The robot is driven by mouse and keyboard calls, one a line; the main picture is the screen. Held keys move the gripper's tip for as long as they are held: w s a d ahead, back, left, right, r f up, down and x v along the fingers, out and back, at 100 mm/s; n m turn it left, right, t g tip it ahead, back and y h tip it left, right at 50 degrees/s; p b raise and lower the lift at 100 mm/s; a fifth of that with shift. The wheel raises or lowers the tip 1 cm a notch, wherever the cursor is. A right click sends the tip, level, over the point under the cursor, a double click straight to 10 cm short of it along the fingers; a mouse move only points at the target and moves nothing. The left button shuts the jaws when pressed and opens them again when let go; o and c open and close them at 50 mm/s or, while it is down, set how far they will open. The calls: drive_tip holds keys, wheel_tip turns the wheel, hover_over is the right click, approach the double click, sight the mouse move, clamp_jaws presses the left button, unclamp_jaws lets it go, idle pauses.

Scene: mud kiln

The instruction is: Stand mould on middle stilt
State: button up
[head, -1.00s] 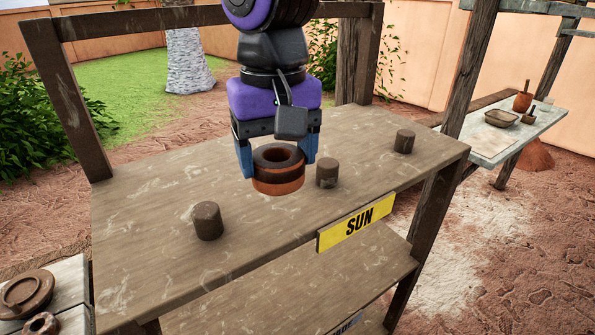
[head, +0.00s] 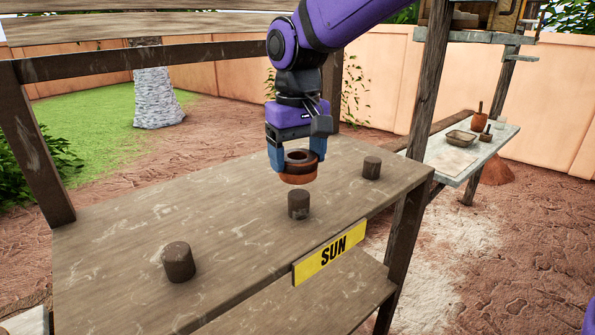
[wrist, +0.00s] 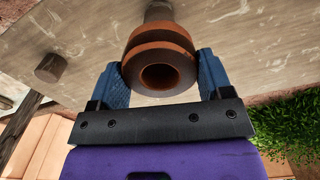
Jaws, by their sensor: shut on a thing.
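The mould is a round, reddish-brown ring (head: 299,172) with a dark top and a central hole. My gripper (head: 297,158) is shut on it, one blue finger on each side, and holds it above the upper shelf. The wrist view also shows the mould (wrist: 160,65) between the blue fingers. The middle stilt (head: 299,205), a short dark cylinder, stands on the shelf below the mould in the head view. In the wrist view a stilt (wrist: 158,11) shows partly behind the mould's far edge. The mould appears apart from the stilt.
The left stilt (head: 178,262) and right stilt (head: 371,167) stand bare on the wooden shelf (head: 110,265). A yellow SUN sign (head: 333,254) is on its front edge. Posts and a rail frame the shelf. A side table (head: 440,165) with a tray stands at right.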

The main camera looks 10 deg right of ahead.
sight(298, 172)
drive_tip(key=shift+f, duration=1.7)
drive_tip(key=shift+f, duration=0.15)
drive_tip(key=o, duration=1.1)
drive_tip(key=shift+c, duration=0.2)
